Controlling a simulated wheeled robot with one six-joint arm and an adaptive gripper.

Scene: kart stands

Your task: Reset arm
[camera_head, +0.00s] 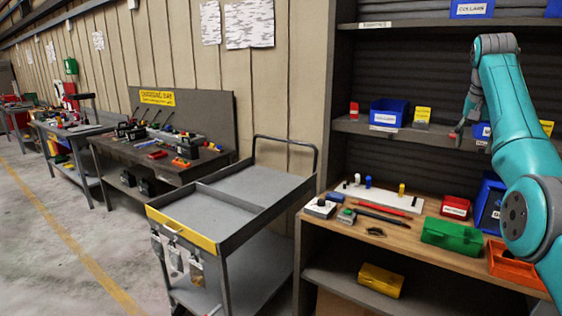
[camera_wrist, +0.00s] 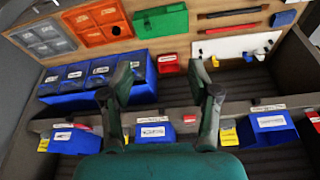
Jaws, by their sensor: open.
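My arm is teal and folded high at the right side in the head view. My gripper (camera_head: 464,131) points down in front of the shelving, beside the middle shelf. In the wrist view my gripper (camera_wrist: 166,88) has its two fingers spread well apart. Nothing is between the fingers, so it is open and empty. Beyond the fingers the wrist view shows the shelf edge, blue bins (camera_wrist: 155,133) and the wooden bench top upside down. The gripper appears clear of these things.
The wooden bench (camera_head: 410,237) holds a green box (camera_head: 452,236), an orange tray (camera_head: 517,264), a red box (camera_head: 456,207) and a white board with pegs. A grey cart (camera_head: 213,208) stands to the left. Concrete floor (camera_head: 60,240) is open further left.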

